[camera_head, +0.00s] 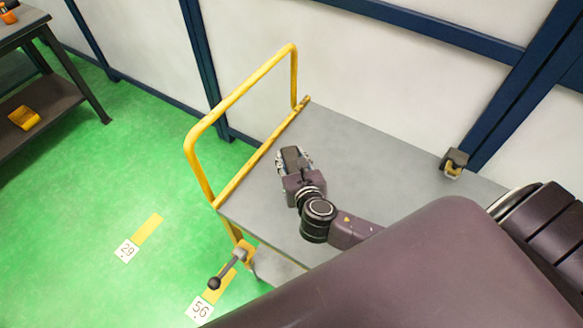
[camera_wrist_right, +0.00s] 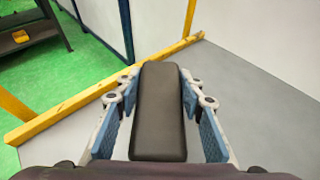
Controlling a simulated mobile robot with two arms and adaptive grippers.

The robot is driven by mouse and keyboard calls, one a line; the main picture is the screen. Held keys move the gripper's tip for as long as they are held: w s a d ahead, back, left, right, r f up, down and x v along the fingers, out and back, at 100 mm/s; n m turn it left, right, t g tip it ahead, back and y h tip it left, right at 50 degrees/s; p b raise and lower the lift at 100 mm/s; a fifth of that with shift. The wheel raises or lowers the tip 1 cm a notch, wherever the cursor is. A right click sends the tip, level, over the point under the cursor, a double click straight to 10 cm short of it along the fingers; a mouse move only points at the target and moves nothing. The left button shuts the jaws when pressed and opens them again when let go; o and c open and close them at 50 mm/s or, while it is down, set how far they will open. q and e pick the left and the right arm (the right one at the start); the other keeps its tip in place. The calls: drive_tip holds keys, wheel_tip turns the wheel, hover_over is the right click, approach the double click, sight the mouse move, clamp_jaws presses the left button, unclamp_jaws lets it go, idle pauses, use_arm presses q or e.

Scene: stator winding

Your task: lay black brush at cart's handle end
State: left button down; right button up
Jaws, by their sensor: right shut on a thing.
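The black brush (camera_wrist_right: 158,115) is a dark, long block between the blue-padded fingers of my right gripper (camera_wrist_right: 160,100) in the right wrist view. The gripper is shut on it. In the head view my right gripper (camera_head: 293,160) is over the grey top of the cart (camera_head: 375,160), near the end with the yellow handle (camera_head: 237,95). The brush (camera_head: 292,155) shows there as a small dark block. I cannot tell whether it touches the cart top. My left gripper is not in view.
A small black and yellow object (camera_head: 454,163) sits at the cart's far edge by the wall. A dark workbench (camera_head: 50,95) with an orange item (camera_head: 24,117) on its lower shelf stands at the left. The cart top around the gripper is clear.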

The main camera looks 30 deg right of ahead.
sight(291, 168)
wheel_tip(291, 168, down, 4)
drive_tip(key=shift+b, duration=0.3)
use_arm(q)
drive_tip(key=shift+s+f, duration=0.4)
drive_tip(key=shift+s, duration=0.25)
use_arm(e)
drive_tip(key=shift+f, duration=0.35)
drive_tip(key=shift+f, duration=0.1)
drive_tip(key=o, duration=1.3)
drive_tip(key=shift+c, duration=0.2)
drive_tip(key=shift+s, duration=0.1)
use_arm(q)
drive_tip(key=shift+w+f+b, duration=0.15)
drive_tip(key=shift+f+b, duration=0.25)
drive_tip(key=shift+b, duration=0.05)
use_arm(e)
drive_tip(key=v, duration=1.2)
